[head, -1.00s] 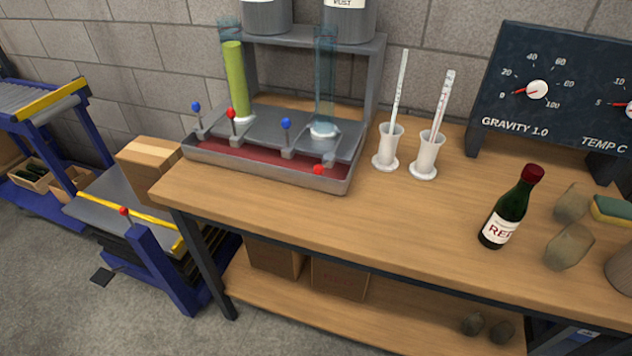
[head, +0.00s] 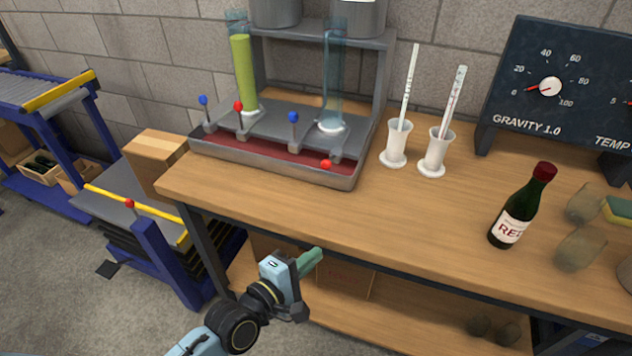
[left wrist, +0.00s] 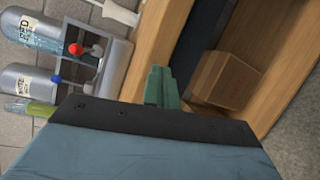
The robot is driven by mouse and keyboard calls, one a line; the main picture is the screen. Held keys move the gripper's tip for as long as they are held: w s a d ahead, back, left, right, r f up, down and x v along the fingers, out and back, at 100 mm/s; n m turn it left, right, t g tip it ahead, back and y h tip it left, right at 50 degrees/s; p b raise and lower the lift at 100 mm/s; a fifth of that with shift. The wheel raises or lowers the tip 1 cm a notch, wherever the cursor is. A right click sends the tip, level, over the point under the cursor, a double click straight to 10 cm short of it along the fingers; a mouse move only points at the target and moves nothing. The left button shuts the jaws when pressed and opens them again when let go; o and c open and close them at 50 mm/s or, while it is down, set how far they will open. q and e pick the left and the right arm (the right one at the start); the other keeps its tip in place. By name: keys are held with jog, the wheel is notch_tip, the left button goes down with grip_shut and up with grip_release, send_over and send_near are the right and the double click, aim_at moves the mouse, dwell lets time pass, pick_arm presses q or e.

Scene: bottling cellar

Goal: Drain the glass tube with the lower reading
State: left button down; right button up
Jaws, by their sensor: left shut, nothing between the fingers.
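The left glass tube (head: 244,75) stands upright and holds yellow-green liquid to near its top. The right glass tube (head: 333,75) looks pale blue and clear, with no coloured liquid visible. Both stand on a grey stand (head: 280,123) over a red-bottomed tray. By the left tube, a blue-knobbed lever (head: 203,101) and a red-knobbed lever (head: 238,107) stand up.
Two white cylinders with sticks (head: 397,145) (head: 434,155), a wine bottle (head: 515,212) and a gauge board (head: 560,90) are on the bench (head: 345,215). Cardboard boxes (head: 345,280) sit on the lower shelf. A blue lift table stands left. The bench front is clear.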

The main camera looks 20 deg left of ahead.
pick_arm(q)
jog(key=w+a+r+n+t, duration=0.1)
jog(key=r+n, duration=0.1)
jog(key=n, duration=0.1)
jog(key=w+a+r+n+t+y, duration=0.1)
jog(key=r+n+t, duration=0.1)
jog(key=n, duration=0.2)
jog(key=a+r+n+t+y, duration=0.1)
jog(key=r+n+t, duration=0.1)
jog(key=n, duration=0.1)
jog(key=shift+w+a+n, duration=0.2)
jog(key=shift+w+n, duration=0.2)
jog(key=shift+w+a+r+n+t+y, duration=0.15)
jog(key=shift+a+n+t+y, duration=0.3)
jog(key=shift+n, duration=0.55)
pick_arm(e)
jog(key=shift+w+d+r, duration=0.1)
jog(key=shift+w+d, duration=0.05)
jog(key=shift+w, duration=0.1)
jog(key=shift+w, duration=0.1)
pick_arm(q)
send_near(330, 160)
jog(key=w, duration=0.4)
jog(key=shift+a, duration=0.2)
jog(key=shift+w+d, duration=0.1)
jog(key=shift+w, duration=0.6)
pick_arm(e)
jog(key=shift+w+a, duration=0.25)
